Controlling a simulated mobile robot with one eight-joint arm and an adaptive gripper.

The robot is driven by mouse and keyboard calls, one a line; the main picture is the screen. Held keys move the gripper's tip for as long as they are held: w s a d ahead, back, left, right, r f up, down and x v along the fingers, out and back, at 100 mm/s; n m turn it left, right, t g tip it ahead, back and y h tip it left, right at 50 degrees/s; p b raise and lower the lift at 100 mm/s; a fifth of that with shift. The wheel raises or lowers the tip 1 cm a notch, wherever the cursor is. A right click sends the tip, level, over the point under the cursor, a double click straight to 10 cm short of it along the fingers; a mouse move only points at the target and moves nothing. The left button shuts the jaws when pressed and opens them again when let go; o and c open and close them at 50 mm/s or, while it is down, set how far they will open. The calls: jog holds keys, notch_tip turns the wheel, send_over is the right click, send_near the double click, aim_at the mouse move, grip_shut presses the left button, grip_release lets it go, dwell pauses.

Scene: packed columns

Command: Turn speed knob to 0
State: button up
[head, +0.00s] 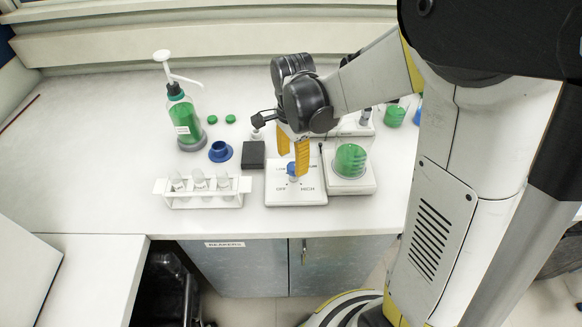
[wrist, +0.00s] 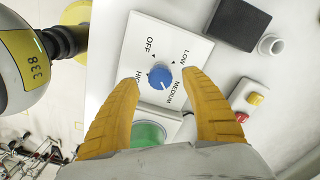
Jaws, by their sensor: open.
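The speed knob (wrist: 161,76) is a small blue dial on a white panel (wrist: 135,48) marked OFF, LOW, MEDIUM and HIGH. No 0 mark shows. A pale line on the knob appears to point towards MEDIUM. In the head view the knob (head: 292,169) sits on the panel (head: 312,190) near the counter's front. My gripper (head: 292,164) has two yellow fingers, open and pointing down at the panel. In the wrist view its fingertips (wrist: 162,75) lie on either side of the knob, apart from it in the picture. I cannot tell their exact height.
Right of the panel, a beaker of green liquid (head: 350,160) stands on a white base. A tube rack (head: 202,201) is to the left, and a black block (head: 253,155) and a blue stand (head: 220,152) are behind it. A green bottle (head: 184,122) stands further back. The counter's left is clear.

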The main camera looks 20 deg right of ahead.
aim_at(293, 167)
jog(key=shift+f+b, duration=0.4)
jog(key=shift+f, duration=1.3)
jog(key=shift+c, duration=0.5)
jog(key=c, duration=1.1)
